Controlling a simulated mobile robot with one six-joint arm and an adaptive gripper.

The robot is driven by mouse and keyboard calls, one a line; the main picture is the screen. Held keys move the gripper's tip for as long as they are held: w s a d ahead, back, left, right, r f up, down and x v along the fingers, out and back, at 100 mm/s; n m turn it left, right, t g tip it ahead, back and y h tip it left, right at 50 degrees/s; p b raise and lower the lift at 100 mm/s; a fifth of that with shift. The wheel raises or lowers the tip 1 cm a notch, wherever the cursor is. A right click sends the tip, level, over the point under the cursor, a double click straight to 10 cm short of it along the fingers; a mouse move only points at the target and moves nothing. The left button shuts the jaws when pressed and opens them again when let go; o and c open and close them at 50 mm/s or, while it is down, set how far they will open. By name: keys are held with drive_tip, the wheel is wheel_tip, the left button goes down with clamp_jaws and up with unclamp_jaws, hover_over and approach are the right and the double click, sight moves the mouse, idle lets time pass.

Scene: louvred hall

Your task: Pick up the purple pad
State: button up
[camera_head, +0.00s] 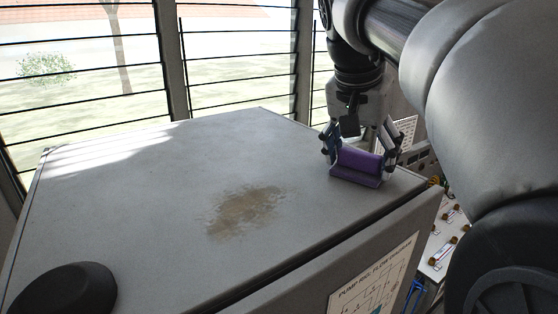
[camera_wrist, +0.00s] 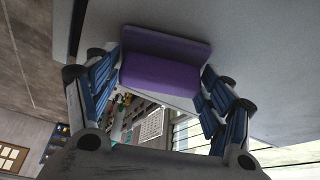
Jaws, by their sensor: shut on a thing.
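The purple pad (camera_head: 358,165) is a small block with a wider flat base, at the right end of the grey cabinet top (camera_head: 150,190). My gripper (camera_head: 360,158) points down over it, with one finger on each side, shut on the pad. In the wrist view the pad (camera_wrist: 162,70) lies between the blue-lined fingertips of my gripper (camera_wrist: 160,78). The pad looks level and at or very near the cabinet top; I cannot tell whether it still touches the surface.
A black round knob-like object (camera_head: 65,290) sits at the cabinet's front left. A brown stain (camera_head: 243,210) marks the otherwise clear top. Louvred windows (camera_head: 90,60) stand behind. A panel with small fittings (camera_head: 448,235) lies beyond the cabinet's right edge.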

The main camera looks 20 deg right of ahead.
sight(361, 152)
drive_tip(key=c, duration=0.4)
wheel_tip(361, 152, up, 18)
drive_tip(key=p, duration=0.8)
drive_tip(key=shift+r, duration=0.9)
drive_tip(key=o, duration=0.5)
drive_tip(key=c, duration=0.4)
